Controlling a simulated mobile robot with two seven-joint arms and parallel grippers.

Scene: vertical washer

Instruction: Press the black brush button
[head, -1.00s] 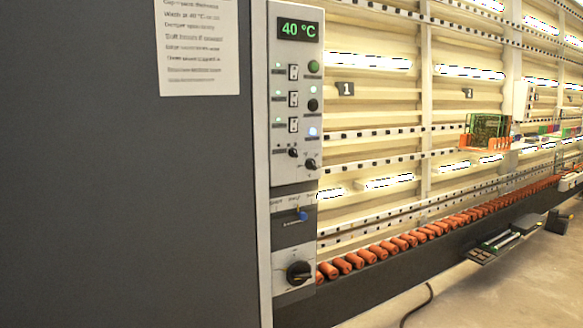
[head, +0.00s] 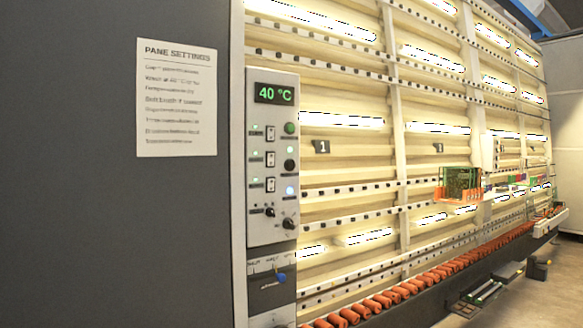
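The control panel (head: 261,230) is a narrow light-grey upright strip with a green "40 °C" display (head: 273,93). Its right column holds a green round button (head: 290,128), a black round button (head: 290,165) below it, and a pale blue lit button (head: 290,191) lower down. The small labels are too blurred to read, so the brush label cannot be confirmed. Rocker switches (head: 270,158) with small green lights stand to the left of the buttons. Neither of my grippers is in view, and nothing covers the panel's buttons.
A large dark grey cabinet wall (head: 90,220) fills the left, with a "PANE SETTINGS" sheet (head: 177,98) on it. Black knobs (head: 288,223) and a blue-tipped lever (head: 281,278) sit lower on the panel. Orange rollers (head: 400,282) run along the right, with floor beyond.

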